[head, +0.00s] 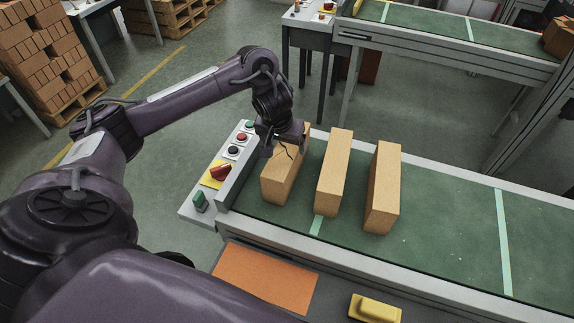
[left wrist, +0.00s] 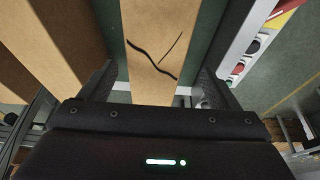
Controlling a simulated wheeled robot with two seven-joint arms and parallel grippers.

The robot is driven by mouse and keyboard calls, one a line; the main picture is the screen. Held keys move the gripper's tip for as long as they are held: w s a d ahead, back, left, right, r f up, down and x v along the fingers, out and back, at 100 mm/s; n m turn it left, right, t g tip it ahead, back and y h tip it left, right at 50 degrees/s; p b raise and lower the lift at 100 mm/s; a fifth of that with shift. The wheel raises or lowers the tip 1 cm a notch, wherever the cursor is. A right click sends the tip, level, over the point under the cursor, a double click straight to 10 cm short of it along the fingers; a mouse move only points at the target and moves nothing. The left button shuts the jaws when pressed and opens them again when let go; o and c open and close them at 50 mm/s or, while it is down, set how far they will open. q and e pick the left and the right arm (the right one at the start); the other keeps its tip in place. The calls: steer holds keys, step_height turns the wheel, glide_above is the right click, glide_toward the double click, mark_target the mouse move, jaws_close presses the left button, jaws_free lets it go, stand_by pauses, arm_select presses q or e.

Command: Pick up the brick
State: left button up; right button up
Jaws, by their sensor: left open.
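Three tan bricks stand in a row on the green conveyor belt (head: 440,220): a left brick (head: 279,186), a middle brick (head: 333,175) and a right brick (head: 383,190). My left gripper (head: 287,142) is open at the far end of the left brick's top. In the left wrist view this brick (left wrist: 165,25) has dark crack-like lines on its face and lies between my open fingers (left wrist: 155,80), with gaps at both sides. A neighbouring brick (left wrist: 60,45) shows left of it. My right gripper is not in view.
A control panel with buttons and a red switch (head: 221,172) borders the belt's left end. An orange mat (head: 268,278) and a yellow object (head: 375,308) lie in front. The belt is clear right of the bricks. Another conveyor (head: 450,40) stands behind.

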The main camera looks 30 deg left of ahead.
mark_target(287, 147)
arm_select(q)
steer(key=x, duration=0.3)
steer(key=b+x, duration=0.1)
steer(key=x, duration=0.1)
steer(key=shift+w+d+f, duration=0.15)
steer(key=shift+w+d, duration=0.1)
steer(key=shift+f, duration=0.5)
steer(key=shift+w+a+f, duration=0.1)
steer(key=shift+w, duration=0.05)
jaws_close()
steer(key=shift+w, duration=0.1)
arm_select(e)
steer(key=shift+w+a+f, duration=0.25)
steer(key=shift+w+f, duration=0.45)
